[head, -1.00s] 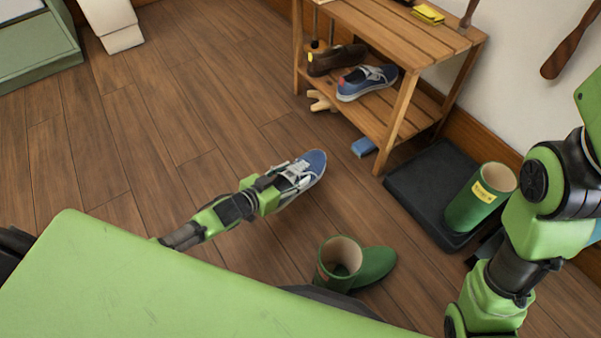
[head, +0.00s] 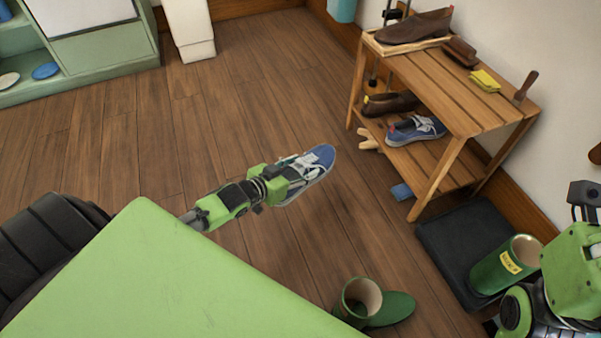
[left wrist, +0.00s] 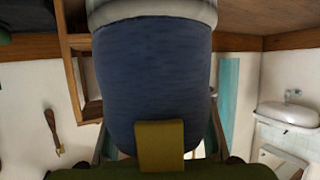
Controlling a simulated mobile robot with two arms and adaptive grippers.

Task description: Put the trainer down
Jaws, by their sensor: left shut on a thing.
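A blue trainer (head: 322,158) with white laces and a pale sole is in my left gripper (head: 288,183), which is shut on it. They are over the open wooden floor, left of the shoe rack (head: 465,105); I cannot tell how high. In the left wrist view the trainer's blue upper (left wrist: 150,75) fills the middle, close to the camera. A similar blue trainer (head: 418,130) stands on the rack's lower shelf beside brown shoes (head: 390,103). My right arm shows at the right edge, but its gripper cannot be made out.
A green boot (head: 385,308) stands on the floor at the bottom. Another green boot (head: 500,268) is on a black tray (head: 455,232) at the right. A blue block (head: 401,191) lies by the rack's leg. Floor (head: 190,120) left of the rack is clear.

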